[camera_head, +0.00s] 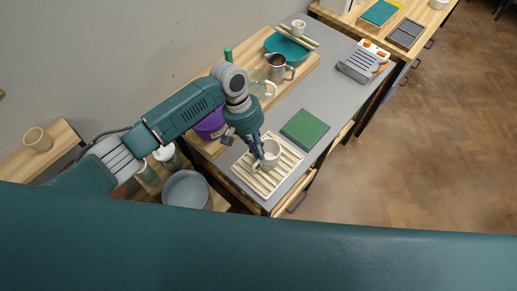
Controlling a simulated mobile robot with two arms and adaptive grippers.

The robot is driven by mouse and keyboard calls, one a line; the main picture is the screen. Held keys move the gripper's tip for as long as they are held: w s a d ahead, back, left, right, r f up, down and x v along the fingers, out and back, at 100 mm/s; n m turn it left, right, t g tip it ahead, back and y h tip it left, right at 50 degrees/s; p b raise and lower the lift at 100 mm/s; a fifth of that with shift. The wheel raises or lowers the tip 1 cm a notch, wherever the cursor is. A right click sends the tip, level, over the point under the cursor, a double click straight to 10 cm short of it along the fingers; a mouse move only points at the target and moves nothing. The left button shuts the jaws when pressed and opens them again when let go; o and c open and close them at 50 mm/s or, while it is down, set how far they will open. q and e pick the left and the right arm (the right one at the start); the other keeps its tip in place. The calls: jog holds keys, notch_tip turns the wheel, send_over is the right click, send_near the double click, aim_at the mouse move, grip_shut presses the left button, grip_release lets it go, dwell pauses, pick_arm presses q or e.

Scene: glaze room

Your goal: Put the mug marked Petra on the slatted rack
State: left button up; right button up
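A white mug (273,153) is at the slatted rack (284,172), a pale wooden rack at the near end of the grey worktop. I cannot tell whether the mug rests on the slats or is held just above them, and no name on it is readable. My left gripper (261,157) reaches down from the left at the mug's left side. Its fingers overlap the mug in the picture, and their opening is too small to make out. My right gripper is not in view.
A green square (304,129) lies beside the rack. A purple container (211,125), a metal pitcher (276,68), a glass jug (258,84) and a teal basin (288,45) stand along the wall side. A white cup (298,28) and an orange-handled grey item (361,65) are farther back.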

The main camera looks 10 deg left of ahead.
pick_arm(q)
jog(key=o, duration=0.4)
jog(key=shift+r, duration=0.15)
jog(key=b+v, duration=0.4)
jog(key=v, duration=0.8)
